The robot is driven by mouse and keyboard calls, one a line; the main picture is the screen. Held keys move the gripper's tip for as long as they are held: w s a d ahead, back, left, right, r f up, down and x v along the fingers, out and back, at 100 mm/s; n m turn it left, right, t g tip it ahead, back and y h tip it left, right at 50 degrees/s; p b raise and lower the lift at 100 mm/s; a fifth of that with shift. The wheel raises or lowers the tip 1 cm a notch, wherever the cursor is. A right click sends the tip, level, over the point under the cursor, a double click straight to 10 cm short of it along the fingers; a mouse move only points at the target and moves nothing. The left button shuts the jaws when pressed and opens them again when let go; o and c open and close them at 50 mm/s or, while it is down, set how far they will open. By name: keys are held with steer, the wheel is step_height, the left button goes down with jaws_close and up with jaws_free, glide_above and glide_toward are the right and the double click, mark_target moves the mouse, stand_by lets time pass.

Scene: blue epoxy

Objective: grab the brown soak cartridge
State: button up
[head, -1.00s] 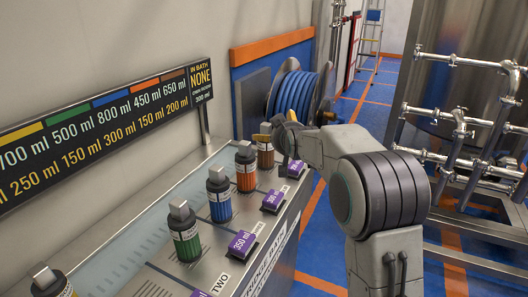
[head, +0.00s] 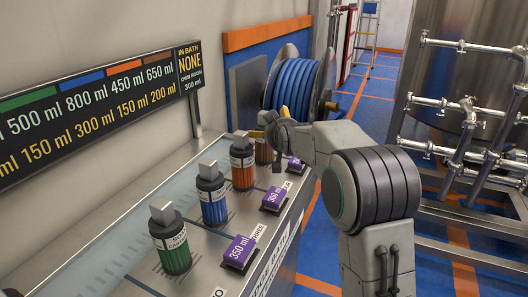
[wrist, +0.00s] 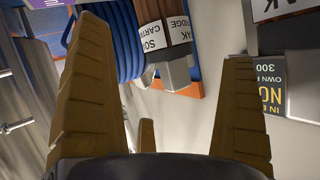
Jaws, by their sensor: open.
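The brown soak cartridge (head: 263,153) stands at the far end of the row on the steel counter, partly hidden by my gripper and the orange cartridge. In the wrist view it appears upside down at the top (wrist: 150,12), with a white label and a grey square cap. My gripper (head: 262,126) is open and empty, with its ochre fingers close to the cartridge's top. In the wrist view the cartridge shows beyond and between the two fingers (wrist: 172,60); I see no contact.
Orange (head: 243,172), blue (head: 213,201) and green (head: 172,248) cartridges stand nearer in the row. Purple volume tags (head: 240,251) line the counter's front. A blue hose reel (head: 293,85) stands behind. A sign (head: 90,112) hangs on the wall at left. Steel pipework (head: 470,110) is at right.

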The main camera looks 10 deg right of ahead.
steer(key=shift+w+f+b, duration=0.35)
steer(key=shift+f+b, duration=0.25)
steer(key=shift+f, duration=0.05)
steer(key=shift+w+f+b, duration=0.4)
steer(key=shift+f+b, duration=0.15)
steer(key=shift+f, duration=0.15)
steer(key=shift+w+f+b, duration=0.35)
steer(key=shift+f+b, duration=0.25)
steer(key=shift+f, duration=0.05)
steer(key=b+x, duration=0.3)
steer(key=shift+f, duration=0.3)
steer(key=shift+b+x, duration=0.4)
steer(key=shift+x, duration=0.5)
steer(key=shift+w+r, duration=0.1)
steer(key=shift+r, duration=0.1)
steer(key=shift+c, duration=0.4)
steer(key=c, duration=1)
steer(key=shift+c, duration=0.5)
steer(key=shift+r, duration=0.15)
